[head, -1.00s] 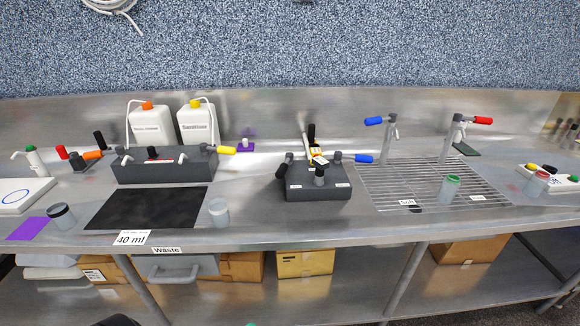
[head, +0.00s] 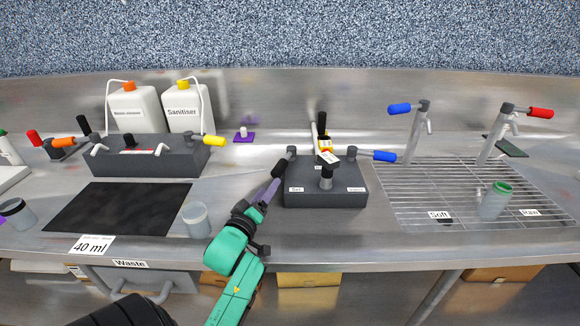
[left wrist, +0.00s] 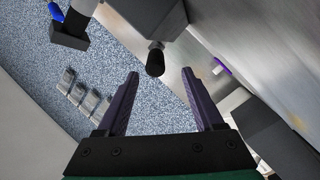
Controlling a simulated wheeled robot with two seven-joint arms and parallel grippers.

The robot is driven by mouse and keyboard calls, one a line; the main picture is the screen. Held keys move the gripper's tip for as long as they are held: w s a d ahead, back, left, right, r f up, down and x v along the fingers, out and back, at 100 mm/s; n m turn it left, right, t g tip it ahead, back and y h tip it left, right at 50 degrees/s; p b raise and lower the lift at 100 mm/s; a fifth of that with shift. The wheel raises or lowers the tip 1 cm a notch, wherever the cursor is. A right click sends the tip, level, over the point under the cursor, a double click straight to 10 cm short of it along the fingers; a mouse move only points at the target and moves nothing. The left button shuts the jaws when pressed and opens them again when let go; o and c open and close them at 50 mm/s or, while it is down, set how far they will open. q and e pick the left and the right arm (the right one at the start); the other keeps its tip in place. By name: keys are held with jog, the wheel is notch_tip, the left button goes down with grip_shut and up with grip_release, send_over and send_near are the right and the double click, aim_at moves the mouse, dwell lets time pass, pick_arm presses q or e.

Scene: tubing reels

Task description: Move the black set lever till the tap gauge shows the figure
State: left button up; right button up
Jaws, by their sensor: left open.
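A dark box (head: 325,195) stands mid-bench, with a white "Set" label (head: 296,190) at its front left. The black set lever (head: 279,168) sticks out from its upper left corner, tilted down and left. A small pale plate (head: 328,158), perhaps the gauge, sits above the box; its reading is too small to read. A card (head: 92,245) on the bench front reads "40 ml". My left gripper (head: 271,183) is open just below the lever's grip. In the left wrist view the lever's black end (left wrist: 155,60) lies just beyond and between the open fingertips (left wrist: 160,74). My right gripper is not seen.
The box also carries a blue-handled lever (head: 384,156) at right and a black knob (head: 327,172) in front. A drain grid (head: 440,185) with two taps lies right. The black mat (head: 115,208) is bare.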

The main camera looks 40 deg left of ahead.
aim_at(283, 164)
pick_arm(q)
jog(key=shift+w+a+r+p, duration=0.1)
jog(key=shift+w+r+p, duration=0.15)
jog(key=shift+r, duration=0.25)
jog(key=shift+w+r+p, duration=0.15)
jog(key=shift+w+r, duration=0.05)
jog(key=shift+r, duration=0.25)
jog(key=shift+x, duration=1.1)
jog(key=x, duration=0.5)
jog(key=shift+w+f+p, duration=0.3)
jog(key=shift+f+p, duration=0.05)
jog(key=shift+p, duration=0.05)
jog(key=x, duration=0.3)
jog(key=shift+a+f, duration=0.1)
jog(key=shift+w, duration=0.25)
jog(key=shift+a, duration=0.1)
jog(key=shift+w, duration=0.1)
grip_shut()
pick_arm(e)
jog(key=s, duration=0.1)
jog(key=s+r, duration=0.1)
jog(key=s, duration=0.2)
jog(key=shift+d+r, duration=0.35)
pick_arm(q)
jog(key=shift+f, duration=0.1)
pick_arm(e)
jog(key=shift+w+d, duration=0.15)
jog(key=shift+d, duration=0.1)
